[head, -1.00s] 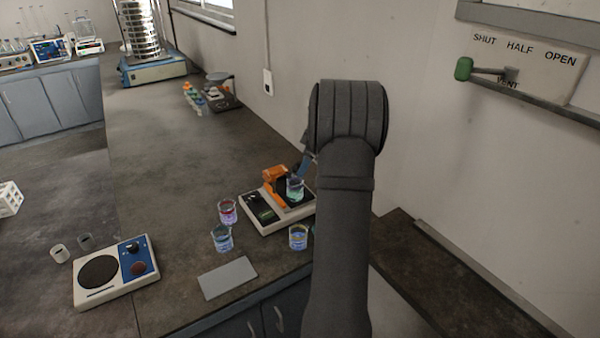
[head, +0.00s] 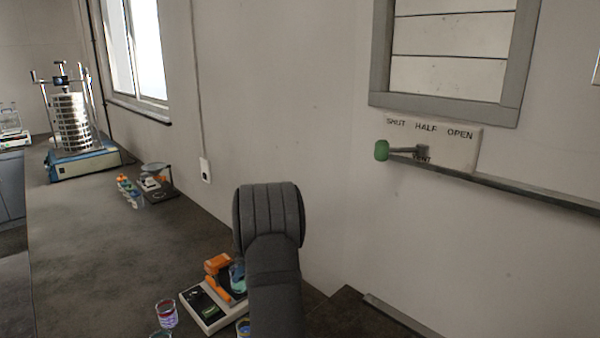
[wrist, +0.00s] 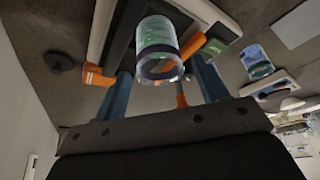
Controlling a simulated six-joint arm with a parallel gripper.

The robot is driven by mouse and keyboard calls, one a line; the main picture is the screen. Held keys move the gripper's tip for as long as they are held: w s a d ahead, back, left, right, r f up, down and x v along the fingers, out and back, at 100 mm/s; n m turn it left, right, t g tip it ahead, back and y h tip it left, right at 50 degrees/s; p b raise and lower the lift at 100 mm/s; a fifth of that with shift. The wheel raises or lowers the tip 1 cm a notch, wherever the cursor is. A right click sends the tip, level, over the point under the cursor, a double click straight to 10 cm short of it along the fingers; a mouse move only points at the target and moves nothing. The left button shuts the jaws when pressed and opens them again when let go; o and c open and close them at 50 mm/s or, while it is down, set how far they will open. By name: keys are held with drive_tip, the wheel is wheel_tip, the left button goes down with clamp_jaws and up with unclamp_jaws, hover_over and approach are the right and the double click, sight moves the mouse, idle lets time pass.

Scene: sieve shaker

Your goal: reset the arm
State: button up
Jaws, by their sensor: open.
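My gripper (wrist: 160,72) is open, with its two blue fingers apart in the wrist view. A glass beaker with blue-green contents (wrist: 159,50) shows between and beyond the fingers. The same beaker (head: 237,278) is by the white and black balance (head: 203,309) in the head view. Orange parts (head: 218,265) show beside it. I cannot tell whether the fingers touch the beaker. My dark forearm hides most of the gripper and part of the balance in the head view.
A beaker with red contents (head: 166,314) stands left of the balance. Further back are small bottles (head: 129,190), a dark stand (head: 155,183) and the sieve shaker (head: 70,130). A green-handled vent lever (head: 382,150) is on the wall at right.

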drive_tip(key=x, duration=0.4)
drive_tip(key=shift+a+f, duration=0.1)
drive_tip(key=shift+r, duration=1.85)
drive_tip(key=shift+f, duration=0.1)
